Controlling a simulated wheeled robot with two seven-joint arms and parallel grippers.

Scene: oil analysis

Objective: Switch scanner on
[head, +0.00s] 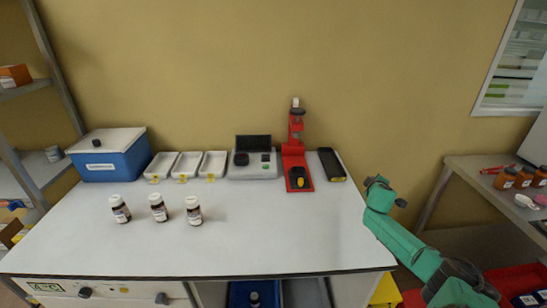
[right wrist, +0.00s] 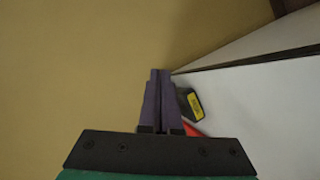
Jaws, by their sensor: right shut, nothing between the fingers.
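A light grey bench instrument with a raised dark screen (head: 253,144) stands at the back middle of the table, with a round black part and a small green spot on its top. A black flat device (head: 331,162) lies at the back right; its yellow-labelled end also shows in the right wrist view (right wrist: 192,103). I cannot tell for sure which one is the scanner. My right gripper (right wrist: 160,75) is shut and empty, beyond the table's right edge and apart from both devices. In the head view its fingers are not clear at the end of the green arm. My left gripper is not in view.
A red stand (head: 296,150) is between the two devices. White trays (head: 189,165) and a blue box (head: 107,158) stand at the back left. Three bottles (head: 158,208) stand at the middle left. The table's front right is clear. A side shelf (head: 470,170) is at the right.

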